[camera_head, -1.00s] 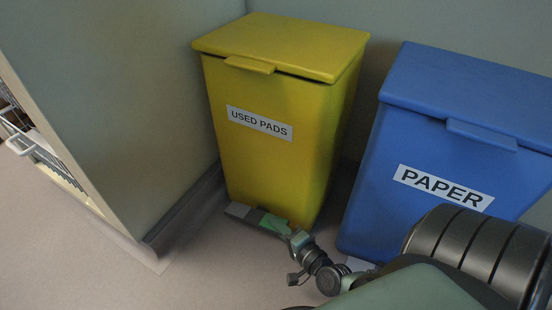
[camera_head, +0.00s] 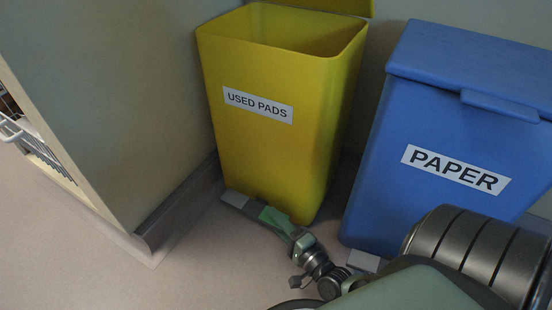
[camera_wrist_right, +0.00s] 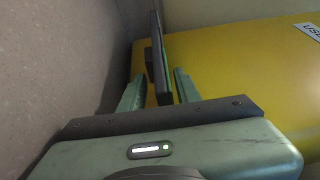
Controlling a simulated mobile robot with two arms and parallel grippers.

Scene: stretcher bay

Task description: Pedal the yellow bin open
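The yellow bin (camera_head: 270,155), labelled "USED PADS", stands against the wall with its lid (camera_head: 330,5) raised and its mouth open. Its grey pedal (camera_head: 236,199) sticks out low at the front. My right gripper (camera_head: 270,216) is down at the pedal, and its green fingers cover part of it. In the right wrist view the fingers (camera_wrist_right: 158,88) are apart, with the dark pedal (camera_wrist_right: 160,50) between them. The yellow bin's side (camera_wrist_right: 235,70) fills the right of that view. My left gripper is not in view.
A blue bin (camera_head: 440,130) labelled "PAPER" stands close on the right, with its lid shut and a grey pedal (camera_head: 363,261) in front. A cabinet (camera_head: 110,110) with a wire basket (camera_head: 30,140) stands on the left. The floor (camera_head: 70,255) at the front left is clear.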

